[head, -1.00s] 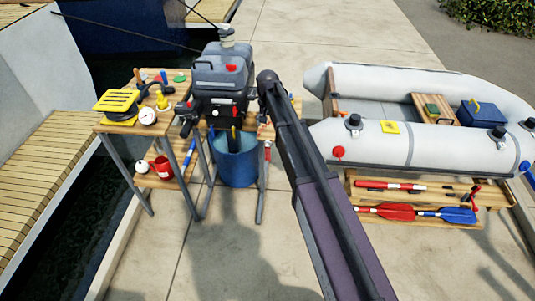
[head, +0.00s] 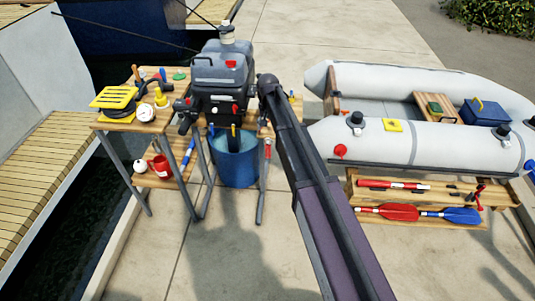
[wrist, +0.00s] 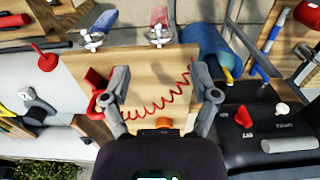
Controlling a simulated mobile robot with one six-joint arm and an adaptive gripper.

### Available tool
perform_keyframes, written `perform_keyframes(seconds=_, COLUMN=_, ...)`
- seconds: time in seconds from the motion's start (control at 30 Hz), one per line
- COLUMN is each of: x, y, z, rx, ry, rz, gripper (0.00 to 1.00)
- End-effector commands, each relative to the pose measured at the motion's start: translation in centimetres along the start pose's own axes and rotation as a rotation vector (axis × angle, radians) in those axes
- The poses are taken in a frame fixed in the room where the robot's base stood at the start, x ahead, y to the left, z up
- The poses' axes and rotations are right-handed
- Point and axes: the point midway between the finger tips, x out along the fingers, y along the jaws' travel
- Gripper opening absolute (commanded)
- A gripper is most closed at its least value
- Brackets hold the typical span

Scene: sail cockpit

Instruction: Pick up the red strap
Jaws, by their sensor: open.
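A red coiled cord (wrist: 160,106), the only strap-like red thing near my jaws, lies across a wooden board (wrist: 150,72) in the wrist view. It runs from low left up to the right, between the fingers of my gripper (wrist: 164,98). My gripper is open, one finger on each side of the cord's coils. I cannot tell how high the fingers are above the board. A red block-like piece (wrist: 96,85) sits beside the left finger. In the head view, my arm hides the board's middle, the cord and my gripper.
The black outboard motor (head: 222,80) stands just left of my arm, close to the right finger in the wrist view (wrist: 265,130). A blue bucket (head: 235,165) stands below it. The grey dinghy (head: 440,143) lies to the right. A low bench with paddles (head: 388,211) stands in front of it.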

Motion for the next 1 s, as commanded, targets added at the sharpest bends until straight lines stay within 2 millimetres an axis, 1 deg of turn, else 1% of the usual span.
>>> perform_keyframes(seconds=0.03, x=0.8, y=0.0, z=0.0, rx=0.0, ry=0.0, rz=0.0, gripper=0.77)
perform_keyframes(seconds=0.53, x=4.5, y=0.1, z=0.0, rx=0.001, ry=0.0, rz=0.0, gripper=0.77)
perform_keyframes(seconds=0.7, x=5.0, y=0.1, z=0.0, rx=0.001, ry=0.0, rz=0.0, gripper=0.77)
perform_keyframes(seconds=1.0, x=5.0, y=0.1, z=0.0, rx=0.002, ry=0.0, rz=0.0, gripper=0.77)
